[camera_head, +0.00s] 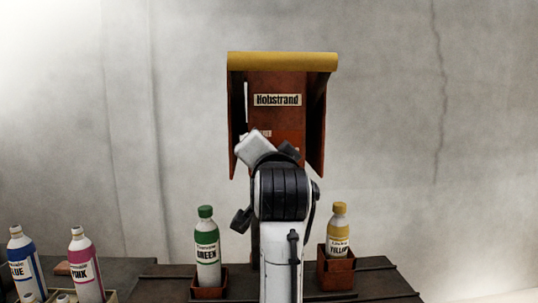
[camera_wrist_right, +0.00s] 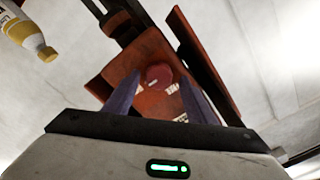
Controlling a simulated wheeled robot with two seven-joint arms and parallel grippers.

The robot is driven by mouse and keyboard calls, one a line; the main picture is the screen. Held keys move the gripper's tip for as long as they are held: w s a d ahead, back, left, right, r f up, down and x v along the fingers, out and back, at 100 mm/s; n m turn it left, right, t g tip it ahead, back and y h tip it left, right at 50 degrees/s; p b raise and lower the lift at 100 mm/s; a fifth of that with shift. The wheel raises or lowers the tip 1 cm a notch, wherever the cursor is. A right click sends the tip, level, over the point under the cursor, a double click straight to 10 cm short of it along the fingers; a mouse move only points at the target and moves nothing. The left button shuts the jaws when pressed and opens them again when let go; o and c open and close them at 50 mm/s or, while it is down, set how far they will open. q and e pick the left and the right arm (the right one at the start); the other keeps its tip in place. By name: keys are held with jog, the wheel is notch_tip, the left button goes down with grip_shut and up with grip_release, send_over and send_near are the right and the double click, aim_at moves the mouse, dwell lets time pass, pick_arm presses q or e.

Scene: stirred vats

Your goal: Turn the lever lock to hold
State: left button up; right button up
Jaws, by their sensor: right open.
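A rust-red housing with a yellow top and a "Hobstrand" label (camera_head: 277,100) stands at the centre of the head view. My right arm rises in front of it and hides its lower middle and my gripper. In the right wrist view, a round dark-red knob (camera_wrist_right: 158,75) sits on the housing's panel (camera_wrist_right: 155,102), with small white labels near it. My right gripper (camera_wrist_right: 155,90) is open, its two dark fingers on either side of the knob in the picture. I cannot tell whether they touch it. No lever lock or its setting can be made out clearly. My left gripper is out of view.
A green bottle (camera_head: 207,250) and a yellow bottle (camera_head: 338,230) stand in rusty holders on either side of my arm. Blue (camera_head: 24,265) and pink (camera_head: 86,265) bottles stand at lower left. A dark bench (camera_head: 385,284) runs below; bare wall lies behind.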

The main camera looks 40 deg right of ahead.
pick_arm(q)
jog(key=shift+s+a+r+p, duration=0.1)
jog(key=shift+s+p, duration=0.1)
jog(key=shift+p, duration=0.2)
pick_arm(e)
notch_tip(320, 180, up, 10)
jog(key=shift+f, duration=0.2)
